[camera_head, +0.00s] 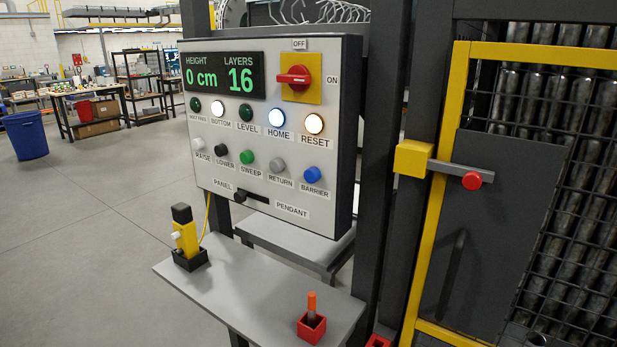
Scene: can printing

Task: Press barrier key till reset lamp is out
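The blue barrier key (312,175) is a round button at the lower right of the grey control panel (215,150), above the label BARRIER. The reset lamp (314,124) is lit whitish-yellow, above the label RESET. The home lamp (277,118) and the bottom lamp (218,108) are also lit white. The waiting lamp at the far left and the level lamp (246,112) are dark green. The display (225,77) reads height 0 cm and layers 16. Neither of my grippers is in view.
A red rotary switch (295,77) is at the panel's top right. Below, a grey shelf (260,290) holds a yellow pendant (186,238) and a red holder (311,327) with an orange-topped item. A yellow-framed mesh gate (455,120) with a latch stands right. The floor left is open.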

